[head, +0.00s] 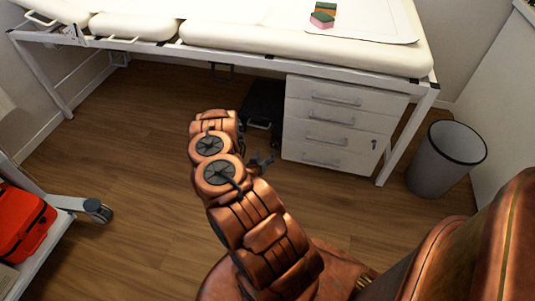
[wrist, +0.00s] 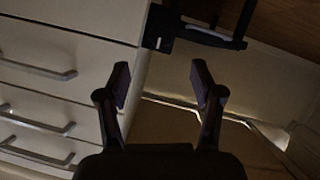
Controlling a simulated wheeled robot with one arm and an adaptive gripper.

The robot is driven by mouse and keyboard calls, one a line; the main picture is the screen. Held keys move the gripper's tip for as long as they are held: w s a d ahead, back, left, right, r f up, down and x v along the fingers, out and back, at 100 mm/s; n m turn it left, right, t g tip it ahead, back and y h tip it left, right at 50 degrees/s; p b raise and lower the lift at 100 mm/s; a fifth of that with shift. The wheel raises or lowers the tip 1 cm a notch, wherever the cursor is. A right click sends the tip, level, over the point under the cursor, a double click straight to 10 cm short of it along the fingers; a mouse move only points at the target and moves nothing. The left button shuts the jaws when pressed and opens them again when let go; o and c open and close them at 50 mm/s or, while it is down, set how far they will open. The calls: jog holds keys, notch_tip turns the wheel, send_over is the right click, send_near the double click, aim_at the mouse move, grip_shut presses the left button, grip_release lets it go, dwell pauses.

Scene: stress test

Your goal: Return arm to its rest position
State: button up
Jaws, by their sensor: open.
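My copper-coloured arm rises from the bottom of the head view and is folded above the wooden floor. My gripper (head: 261,162) shows only in part there, just right of the arm's joints and left of the white drawer unit. In the wrist view my gripper (wrist: 160,85) is open, with its two dark fingers apart and nothing between them. The drawer unit (wrist: 62,50) fills the left of the wrist view, tilted in the picture.
A padded examination table (head: 300,50) stands across the back, with small coloured blocks (head: 322,17) on top. The white drawer unit (head: 340,125) is under it. A grey bin (head: 445,160) stands right. A trolley (head: 38,250) with a red bag (head: 22,222) is left. Floor between is clear.

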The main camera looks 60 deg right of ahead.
jog(key=shift+s+a+r, duration=0.1)
jog(key=shift+a, duration=0.2)
dwell(0.4)
